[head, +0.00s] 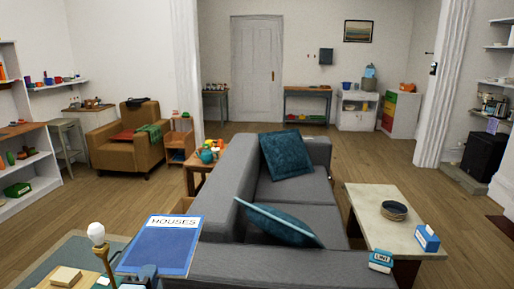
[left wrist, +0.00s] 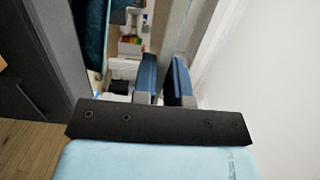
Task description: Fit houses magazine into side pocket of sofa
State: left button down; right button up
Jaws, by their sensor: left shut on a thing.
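The houses magazine (head: 160,248) is blue with a white title band reading HOUSES. In the head view it stands out in front of the left rear corner of the grey sofa (head: 225,215), cover towards me. My left gripper (head: 143,275) is at its lower edge, shut on it, partly cut off by the picture's bottom. In the left wrist view the two blue fingers (left wrist: 163,75) stand close together around a thin edge. The sofa's side pocket cannot be made out. My right gripper is not in view.
Teal cushions (head: 286,154) lie on the sofa.

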pick_arm(q)
notch_tip(320, 180, up, 16)
jog(key=s+r+p, duration=0.1)
jog(key=s+p, duration=0.1)
jog(key=p, duration=1.1)
jog(key=s+f, duration=0.5)
jog(key=f, duration=0.2)
jog(key=shift+s, duration=0.3)
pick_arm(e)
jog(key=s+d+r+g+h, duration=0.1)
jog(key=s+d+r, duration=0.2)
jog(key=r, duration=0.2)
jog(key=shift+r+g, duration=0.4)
pick_arm(q)
jog(key=shift+d, duration=0.15)
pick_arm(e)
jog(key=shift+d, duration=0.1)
